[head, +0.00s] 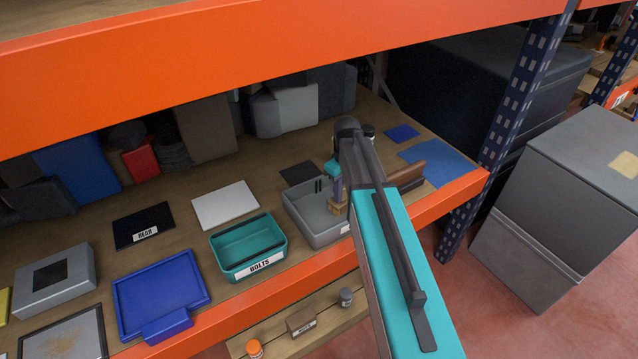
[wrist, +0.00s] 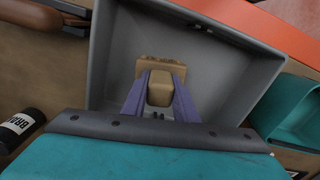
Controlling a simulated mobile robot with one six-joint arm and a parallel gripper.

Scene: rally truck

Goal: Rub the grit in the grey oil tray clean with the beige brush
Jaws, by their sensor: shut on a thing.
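The grey oil tray (head: 298,212) stands on the shelf, right of the teal bolts bin. In the wrist view the grey tray (wrist: 115,50) fills most of the picture, and its floor and walls show. My gripper (wrist: 160,88) is over the tray with its purple fingers shut on the beige brush (wrist: 160,66). The brush is inside the tray's outline, low towards the floor; whether it touches the floor I cannot tell. In the head view the brush (head: 338,206) shows below my gripper (head: 337,190), partly hidden by my arm. I cannot make out clear grit in the tray.
The teal bolts bin (head: 222,262) stands close left of the tray. A brown wooden-handled thing (head: 407,173) and a dark labelled bottle (wrist: 18,128) are on its other side. Orange beams (head: 230,325) run along the shelf front and overhead. A blue tray (head: 160,290) lies further left.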

